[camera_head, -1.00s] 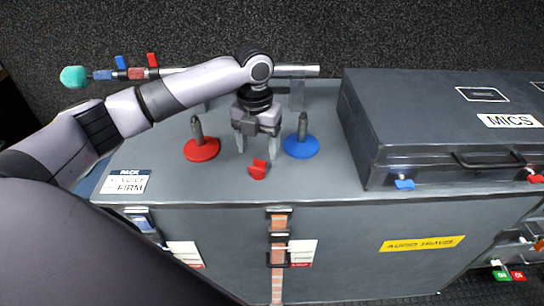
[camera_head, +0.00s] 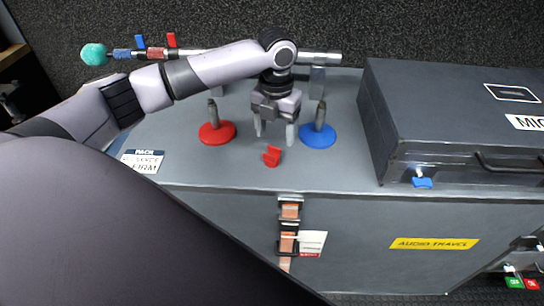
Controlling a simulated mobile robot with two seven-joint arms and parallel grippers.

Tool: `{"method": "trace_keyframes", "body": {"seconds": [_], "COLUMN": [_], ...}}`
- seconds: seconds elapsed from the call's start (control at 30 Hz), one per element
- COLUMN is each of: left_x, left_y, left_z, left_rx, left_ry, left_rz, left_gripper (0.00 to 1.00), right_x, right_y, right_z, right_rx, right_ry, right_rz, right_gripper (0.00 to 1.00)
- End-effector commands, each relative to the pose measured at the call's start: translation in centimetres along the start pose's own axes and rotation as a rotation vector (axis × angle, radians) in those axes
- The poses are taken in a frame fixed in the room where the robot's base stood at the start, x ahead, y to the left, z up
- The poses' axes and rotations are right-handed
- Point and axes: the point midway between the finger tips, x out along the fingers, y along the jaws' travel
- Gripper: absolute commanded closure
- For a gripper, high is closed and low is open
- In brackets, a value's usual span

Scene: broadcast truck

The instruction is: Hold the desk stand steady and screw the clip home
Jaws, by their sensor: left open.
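Two desk stands are upright on the grey case top: one with a red round base (camera_head: 217,133) and one with a blue round base (camera_head: 318,136). Each has a short dark post. A small red clip (camera_head: 272,156) lies on the case top in front of and between them. My left gripper (camera_head: 274,136) points down between the two stands, open and empty, just behind the red clip. It appears apart from both stands. My right gripper is not in view.
A silver pole (camera_head: 320,58) with a teal foam tip (camera_head: 94,54) lies behind my left arm. A printed card (camera_head: 142,161) lies at the front left.

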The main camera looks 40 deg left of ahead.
Motion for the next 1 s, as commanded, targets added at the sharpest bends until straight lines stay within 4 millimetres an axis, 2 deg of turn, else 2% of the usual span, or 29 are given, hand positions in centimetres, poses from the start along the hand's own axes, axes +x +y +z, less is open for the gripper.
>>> {"method": "trace_keyframes", "body": {"seconds": [0.13, 0.4, 0.83, 1.0], "left_x": [0.9, 4.7, 5.2, 5.2], "left_y": [0.0, 0.1, 0.0, 0.0], "left_z": [-0.2, -0.6, -0.6, -0.6], "left_rx": [0.0, 0.0, 0.0, 0.0], "left_ry": [0.002, 0.0, -0.001, -0.001], "left_rz": [0.001, 0.001, 0.0, 0.0], "left_gripper": [0.33, 0.33, 0.33, 0.88], "right_x": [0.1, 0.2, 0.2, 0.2], "right_y": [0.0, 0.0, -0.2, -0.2], "right_z": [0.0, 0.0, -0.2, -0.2], "right_rx": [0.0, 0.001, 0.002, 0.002], "right_ry": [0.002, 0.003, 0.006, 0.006], "right_rz": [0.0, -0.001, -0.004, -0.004], "right_gripper": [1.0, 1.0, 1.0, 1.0]}}
